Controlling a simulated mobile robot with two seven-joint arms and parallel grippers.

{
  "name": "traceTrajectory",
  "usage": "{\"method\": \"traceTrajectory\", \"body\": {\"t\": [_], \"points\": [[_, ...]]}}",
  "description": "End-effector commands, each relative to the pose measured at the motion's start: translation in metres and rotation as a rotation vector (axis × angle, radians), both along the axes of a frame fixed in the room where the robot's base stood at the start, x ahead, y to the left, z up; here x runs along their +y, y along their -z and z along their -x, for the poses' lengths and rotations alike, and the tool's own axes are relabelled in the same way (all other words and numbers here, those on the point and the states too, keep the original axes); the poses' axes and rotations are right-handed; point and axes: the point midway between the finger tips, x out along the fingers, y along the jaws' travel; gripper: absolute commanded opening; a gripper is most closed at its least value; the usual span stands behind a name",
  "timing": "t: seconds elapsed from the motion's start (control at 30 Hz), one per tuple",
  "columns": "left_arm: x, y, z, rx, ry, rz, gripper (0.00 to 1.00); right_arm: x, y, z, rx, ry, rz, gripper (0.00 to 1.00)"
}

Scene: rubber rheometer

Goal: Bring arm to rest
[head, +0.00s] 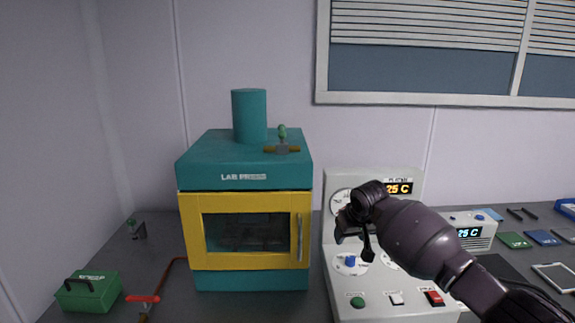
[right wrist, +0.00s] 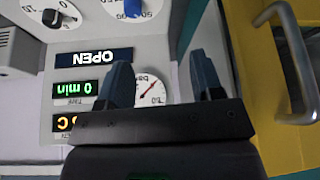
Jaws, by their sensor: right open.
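My right arm reaches in from the lower right in the head view. Its gripper (head: 355,232) hangs in front of the white control panel (head: 375,297) and hides part of its displays and dials. In the right wrist view the two dark fingers of the gripper (right wrist: 163,78) stand apart with nothing between them. Behind them the control panel (right wrist: 65,65) appears upside down, with displays reading "OPEN" and "0 min". My left gripper is in neither view.
The teal lab press (head: 215,160) stands left of the panel, its yellow door (head: 190,230) shut; the door handle (right wrist: 297,60) is close right in the wrist view. A green box (head: 88,295) lies far left. A small "25 C" device (head: 480,220) stands right.

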Motion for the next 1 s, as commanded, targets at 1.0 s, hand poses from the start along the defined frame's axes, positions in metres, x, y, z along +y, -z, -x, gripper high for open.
{"method": "traceTrajectory", "body": {"t": [1.0], "points": [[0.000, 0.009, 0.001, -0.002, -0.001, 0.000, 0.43, -0.013, 0.081, 0.164, -0.948, -0.149, -0.089, 0.60]]}}
